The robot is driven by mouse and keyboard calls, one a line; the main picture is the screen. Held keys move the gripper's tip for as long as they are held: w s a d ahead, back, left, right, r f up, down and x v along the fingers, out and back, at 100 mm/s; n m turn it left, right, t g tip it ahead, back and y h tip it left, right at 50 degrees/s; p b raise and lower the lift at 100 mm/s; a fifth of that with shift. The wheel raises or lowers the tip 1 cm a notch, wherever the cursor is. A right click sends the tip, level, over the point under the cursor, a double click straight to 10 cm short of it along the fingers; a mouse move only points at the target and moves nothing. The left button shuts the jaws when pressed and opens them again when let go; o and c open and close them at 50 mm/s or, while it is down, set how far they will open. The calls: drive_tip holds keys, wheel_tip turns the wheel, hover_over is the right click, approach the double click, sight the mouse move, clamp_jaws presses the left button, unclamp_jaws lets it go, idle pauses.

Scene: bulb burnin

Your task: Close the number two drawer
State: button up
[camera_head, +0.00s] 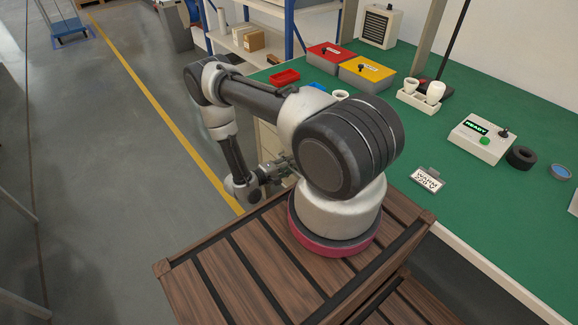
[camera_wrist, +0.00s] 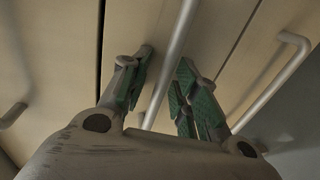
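The drawer unit (camera_head: 267,142) is a pale cabinet under the green bench, mostly hidden by my arm in the head view. In the wrist view several cream drawer fronts (camera_wrist: 60,45) fill the picture, with dark seams between them. A grey bar handle (camera_wrist: 172,60) runs between the two green-padded fingers of my gripper (camera_wrist: 166,68). The fingers are apart, with a visible gap to the bar. My gripper also shows small beside the unit in the head view (camera_head: 285,168). No drawer numbers are readable, and I cannot tell how far any drawer stands out.
Another bar handle (camera_wrist: 272,85) is at the right of the wrist view, and one (camera_wrist: 12,116) at the left edge. The green bench top (camera_head: 400,140) carries red and yellow boxes, a bulb holder and a control box (camera_head: 482,140). Open floor (camera_head: 100,180) lies left.

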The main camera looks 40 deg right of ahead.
drive_tip(key=v, duration=1.2)
idle(0.4)
